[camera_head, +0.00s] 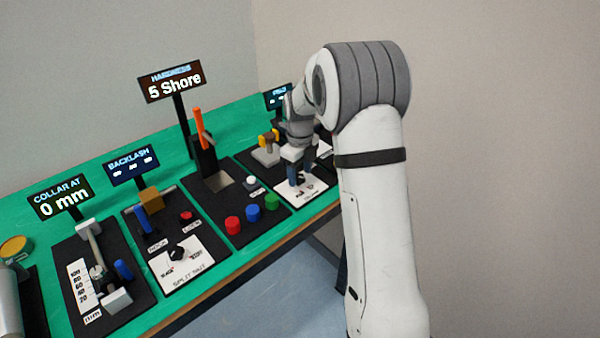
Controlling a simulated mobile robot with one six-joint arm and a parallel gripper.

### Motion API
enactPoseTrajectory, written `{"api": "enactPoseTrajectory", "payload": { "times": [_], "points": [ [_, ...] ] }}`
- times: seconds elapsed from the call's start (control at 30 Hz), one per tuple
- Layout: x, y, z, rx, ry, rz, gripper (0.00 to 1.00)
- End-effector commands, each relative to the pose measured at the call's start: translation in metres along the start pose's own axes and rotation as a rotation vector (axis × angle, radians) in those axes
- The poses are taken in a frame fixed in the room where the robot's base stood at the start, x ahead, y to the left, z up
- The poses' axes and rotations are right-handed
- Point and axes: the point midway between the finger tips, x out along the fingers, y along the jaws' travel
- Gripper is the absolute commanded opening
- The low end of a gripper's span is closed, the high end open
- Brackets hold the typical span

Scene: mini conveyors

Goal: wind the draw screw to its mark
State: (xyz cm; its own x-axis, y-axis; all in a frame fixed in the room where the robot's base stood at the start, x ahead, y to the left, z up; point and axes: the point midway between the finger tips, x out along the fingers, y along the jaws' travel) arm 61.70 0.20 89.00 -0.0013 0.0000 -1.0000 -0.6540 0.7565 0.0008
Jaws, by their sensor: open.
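A black panel at the left front carries a sign (62,197) reading "COLLAR AT 0 mm". On it are a light metal rod assembly (93,250), a grey block (116,300), a blue handle (123,270) and a white mm scale (84,290). This may be the draw screw, but no label says so. My gripper (297,179) is far to the right of it, open, with its fingers over a white-labelled panel (318,184). What lies between the fingers is too small to tell.
A "BACKLASH" panel has a black knob (177,254) and blue lever (144,222). A "5 Shore" panel has an orange lever (198,120) and coloured buttons (253,214). A yellow part (268,138) stands near my arm. The green bench (168,140) shows bare behind the panels.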

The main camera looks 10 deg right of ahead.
Motion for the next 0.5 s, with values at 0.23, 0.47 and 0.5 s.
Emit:
{"api": "enactPoseTrajectory", "payload": {
  "times": [0.23, 0.47, 0.5],
  "points": [
    [-0.043, -0.001, 0.001, 0.0, -0.005, -0.004, 0.54],
    [-0.069, -0.001, 0.0, 0.0, -0.003, -0.002, 0.54],
    [-0.07, 0.0, 0.0, 0.0, -0.002, -0.002, 0.54]
  ]
}}
